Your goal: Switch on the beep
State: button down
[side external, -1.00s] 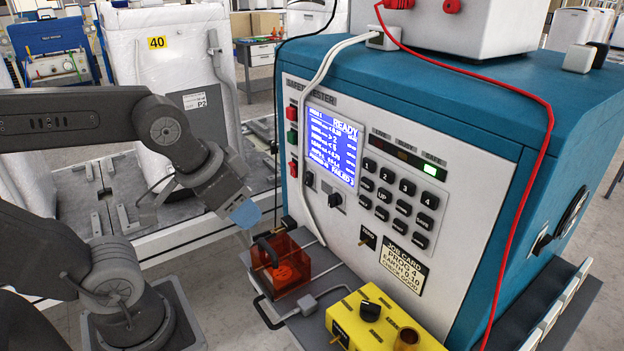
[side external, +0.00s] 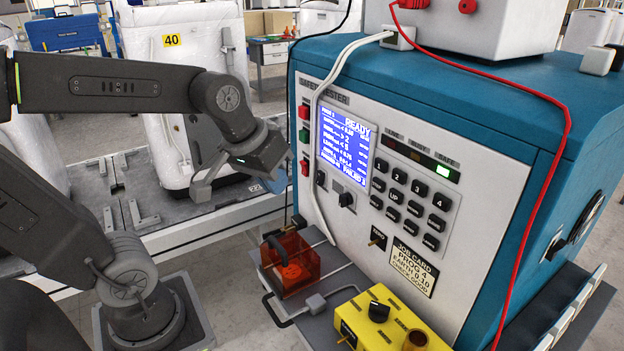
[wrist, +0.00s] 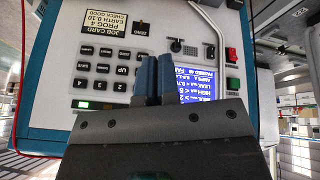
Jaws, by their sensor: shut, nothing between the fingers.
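The grey and teal tester (side external: 520,170) stands at the right with its control panel facing my arm. Below its lit blue display (side external: 345,145) are small black controls, among them a black knob (side external: 347,200) and another black control (side external: 320,178). No beep label is legible, so I cannot tell which control is the beep switch. My gripper (side external: 272,205) is shut and empty, left of the panel and apart from it. In the wrist view its blue fingers (wrist: 155,68) point at the panel, between the keypad (wrist: 103,68) and the display (wrist: 184,85); a black knob (wrist: 176,45) shows beyond the tips.
An orange clear box (side external: 290,265) sits on the shelf below the panel, beside a yellow box (side external: 385,325) with a black knob. White cables (side external: 328,85) hang down the panel's left side. Red and green buttons (side external: 304,136) line its left edge. A red cable (side external: 565,130) crosses the tester's right.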

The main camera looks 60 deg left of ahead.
aim_at(319, 178)
jog(key=w+a+f+n, duration=0.3)
jog(key=w+a+n, duration=0.3)
jog(key=a, duration=0.3)
jog(key=w+a+f+n+g, duration=0.1)
jog(key=w+a+f+n, duration=0.2)
jog(key=w+a+n, duration=0.3)
jog(key=a+n, duration=0.1)
jog(key=a, duration=0.3)
jog(key=shift+w+a+f+n, duration=0.25)
jog(key=shift+w+f+n, duration=0.05)
jog(key=shift+w, duration=0.1)
jog(key=w+f, duration=0.7)
jog(key=f, duration=0.3)
